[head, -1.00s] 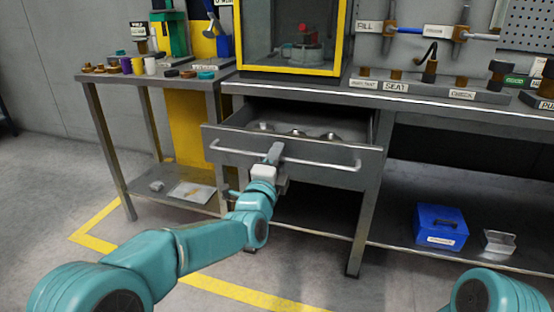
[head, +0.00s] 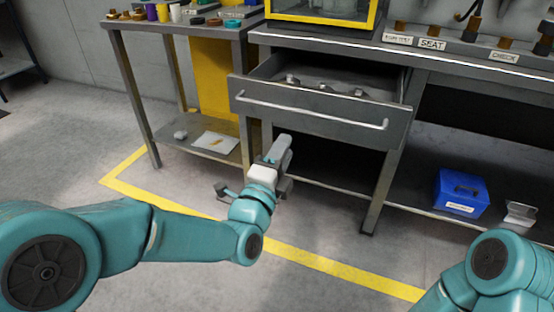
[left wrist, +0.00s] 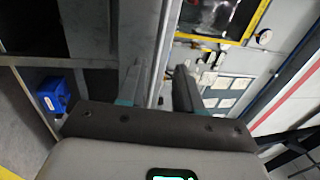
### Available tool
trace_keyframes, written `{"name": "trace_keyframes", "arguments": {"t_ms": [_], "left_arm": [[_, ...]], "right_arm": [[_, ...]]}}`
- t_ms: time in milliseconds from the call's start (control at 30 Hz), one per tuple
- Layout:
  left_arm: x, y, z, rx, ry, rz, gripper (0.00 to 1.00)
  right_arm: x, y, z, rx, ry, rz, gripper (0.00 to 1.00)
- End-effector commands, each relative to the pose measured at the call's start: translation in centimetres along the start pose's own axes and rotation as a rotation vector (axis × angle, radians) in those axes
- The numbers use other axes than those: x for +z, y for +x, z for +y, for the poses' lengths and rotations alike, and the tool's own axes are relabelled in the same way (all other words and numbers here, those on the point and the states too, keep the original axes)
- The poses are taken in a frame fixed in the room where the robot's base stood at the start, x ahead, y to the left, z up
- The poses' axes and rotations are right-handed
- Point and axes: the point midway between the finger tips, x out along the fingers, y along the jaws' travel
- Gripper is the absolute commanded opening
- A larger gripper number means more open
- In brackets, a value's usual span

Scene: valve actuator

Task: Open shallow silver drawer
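The shallow silver drawer (head: 325,126) under the workbench is pulled partway out in the head view. Its long bar handle (head: 312,111) runs across the front. Several small round items (head: 325,87) lie inside. My left gripper (head: 281,150) is below and in front of the drawer front, apart from the handle. In the left wrist view its two fingers (left wrist: 158,82) are spread with a gap and hold nothing. My right gripper is out of frame; only part of my right arm shows at lower right.
The workbench (head: 440,63) has a leg (head: 385,190) right of the drawer. A side table (head: 150,27) stands at left. The floor in front is clear.

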Motion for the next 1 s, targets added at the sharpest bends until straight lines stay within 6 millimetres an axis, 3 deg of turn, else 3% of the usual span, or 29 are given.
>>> {"name": "trace_keyframes", "arguments": {"t_ms": [100, 233, 767, 867, 967, 1000], "left_arm": [[0.0, -1.9, 0.0, 0.001, 0.0, 0.0, 0.35], [0.0, -2.9, 0.0, -0.001, 0.0, 0.0, 0.35], [0.6, -3.1, 0.3, 0.005, 0.001, -0.012, 0.35], [3.0, -3.3, 3.0, 0.056, 0.004, -0.057, 0.35], [6.4, -4.8, 8.9, 0.179, 0.0, -0.121, 0.35], [7.6, -5.9, 11.9, 0.248, -0.007, -0.143, 0.35]], "right_arm": [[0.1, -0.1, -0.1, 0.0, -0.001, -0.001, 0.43], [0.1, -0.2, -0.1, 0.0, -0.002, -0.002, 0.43], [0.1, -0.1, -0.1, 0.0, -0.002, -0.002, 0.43], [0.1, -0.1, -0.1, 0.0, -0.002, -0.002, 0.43], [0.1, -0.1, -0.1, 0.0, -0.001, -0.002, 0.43], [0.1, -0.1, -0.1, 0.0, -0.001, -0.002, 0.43]]}}
